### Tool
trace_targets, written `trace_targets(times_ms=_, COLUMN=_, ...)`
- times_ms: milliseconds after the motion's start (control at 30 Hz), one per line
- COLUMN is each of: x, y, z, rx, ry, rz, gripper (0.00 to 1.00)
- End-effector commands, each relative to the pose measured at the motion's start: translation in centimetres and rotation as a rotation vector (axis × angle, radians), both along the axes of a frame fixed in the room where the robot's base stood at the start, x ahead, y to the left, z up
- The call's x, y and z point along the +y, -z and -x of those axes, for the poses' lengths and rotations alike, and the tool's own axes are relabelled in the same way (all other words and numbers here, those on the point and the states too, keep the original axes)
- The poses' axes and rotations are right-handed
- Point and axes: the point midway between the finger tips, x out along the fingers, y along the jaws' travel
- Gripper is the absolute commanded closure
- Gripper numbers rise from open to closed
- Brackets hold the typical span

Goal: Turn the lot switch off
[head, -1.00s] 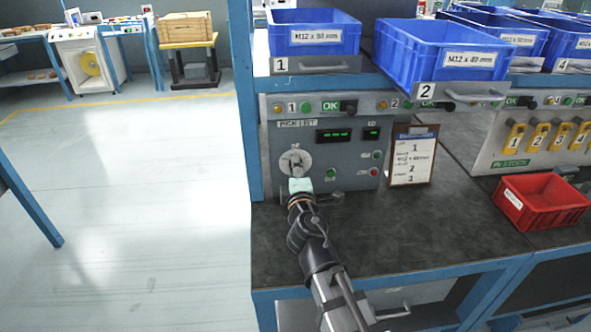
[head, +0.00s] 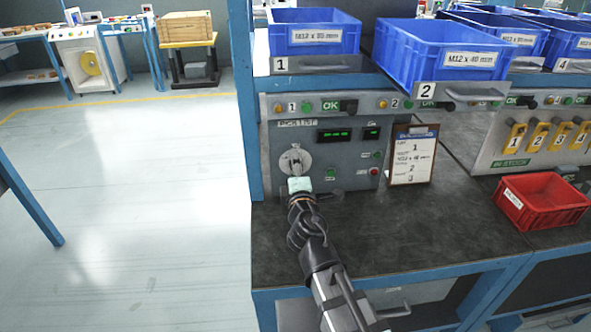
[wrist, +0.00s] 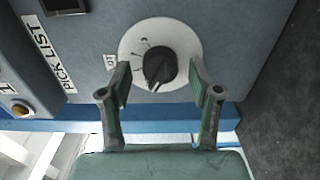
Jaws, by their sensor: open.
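The lot switch is a black rotary knob (wrist: 160,68) on a round white dial (wrist: 185,42), mounted on a grey panel. The dial (head: 295,159) also shows in the head view, at the panel's left side, with the knob partly hidden by my gripper. In the wrist view my gripper (wrist: 160,83) is open, with one green-padded finger on each side of the knob. Both fingers look apart from the knob, and nothing is held. The dial markings are too small to read.
The panel (head: 350,150) also carries green displays, buttons and a red button (head: 374,171). A clipboard (head: 413,155) leans at its right. A red bin (head: 541,203) stands on the dark bench (head: 400,240). Blue bins (head: 440,48) sit on the shelf above.

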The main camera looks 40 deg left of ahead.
Motion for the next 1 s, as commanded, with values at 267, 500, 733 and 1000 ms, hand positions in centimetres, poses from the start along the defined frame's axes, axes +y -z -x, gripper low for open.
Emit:
trace_targets(times_ms=267, x=-1.2, y=0.0, z=1.2, rx=0.001, ry=0.000, rz=-0.001, gripper=0.37)
trace_targets(times_ms=500, x=-3.7, y=0.0, z=3.9, rx=-0.001, ry=-0.002, rz=-0.001, gripper=0.37)
trace_targets(times_ms=733, x=-5.1, y=0.0, z=5.4, rx=-0.001, ry=0.001, rz=0.001, gripper=0.37)
trace_targets(times_ms=1000, x=-5.1, y=0.0, z=5.4, rx=0.000, ry=0.001, rz=0.000, gripper=0.37)
